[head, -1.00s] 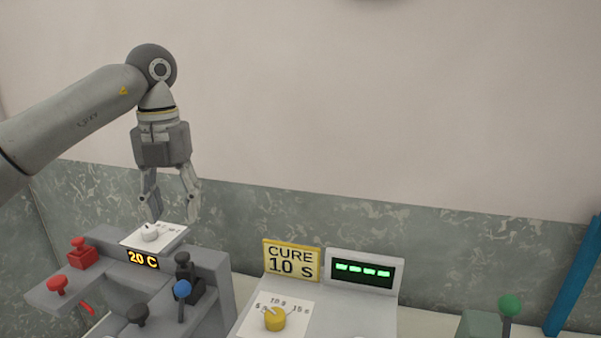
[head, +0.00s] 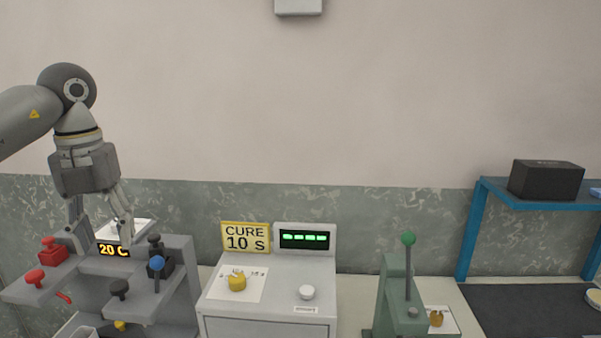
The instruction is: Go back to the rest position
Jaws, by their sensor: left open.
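My left gripper (head: 100,236) comes in from the left and points down, open and with nothing between its fingers. My right gripper does not show.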

